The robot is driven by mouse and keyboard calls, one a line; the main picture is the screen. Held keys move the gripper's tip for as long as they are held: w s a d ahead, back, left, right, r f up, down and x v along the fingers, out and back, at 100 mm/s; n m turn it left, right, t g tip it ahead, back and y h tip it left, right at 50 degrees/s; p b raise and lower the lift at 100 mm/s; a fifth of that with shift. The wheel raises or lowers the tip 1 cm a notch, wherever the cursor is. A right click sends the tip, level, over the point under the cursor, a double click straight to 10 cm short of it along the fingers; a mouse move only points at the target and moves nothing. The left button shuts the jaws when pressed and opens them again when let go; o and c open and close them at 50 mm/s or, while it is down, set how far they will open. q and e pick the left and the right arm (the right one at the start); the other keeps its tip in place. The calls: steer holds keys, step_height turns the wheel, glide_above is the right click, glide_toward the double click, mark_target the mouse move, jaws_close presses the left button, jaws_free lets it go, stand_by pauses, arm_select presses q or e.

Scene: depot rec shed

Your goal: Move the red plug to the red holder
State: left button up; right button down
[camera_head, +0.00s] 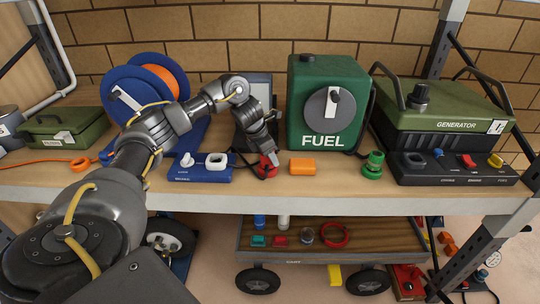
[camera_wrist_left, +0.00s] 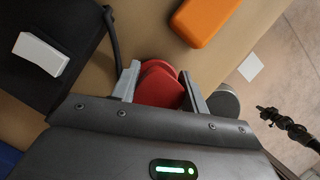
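The red plug (camera_head: 267,168) is at the front middle of the bench, left of an orange block. My left gripper (camera_head: 268,155) points down at it, and the arm hides part of it. In the left wrist view the red plug (camera_wrist_left: 160,85) fills the space between the two fingers (camera_wrist_left: 160,88), which lie against its sides. I cannot tell whether it is lifted off the bench. A red piece (camera_head: 467,160) sits on the black generator panel, and a red ring (camera_head: 335,236) lies on the lower cart; I cannot tell which thing is the red holder. My right gripper is not in view.
An orange block (camera_head: 302,167) stands close right of the plug, and a blue switch box (camera_head: 200,174) is to its left. A green fuel can (camera_head: 327,105) stands behind. A green fitting (camera_head: 373,165) and the generator (camera_head: 445,115) are further right.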

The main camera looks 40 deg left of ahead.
arm_select(q)
steer(key=o, duration=0.4)
steer(key=shift+o, duration=0.2)
steer(key=p+v, duration=0.1)
steer(key=v, duration=0.9)
steer(key=shift+s+r+p, duration=0.2)
steer(key=shift+r+p, duration=0.1)
steer(key=shift+r, duration=0.1)
steer(key=shift+a, duration=0.1)
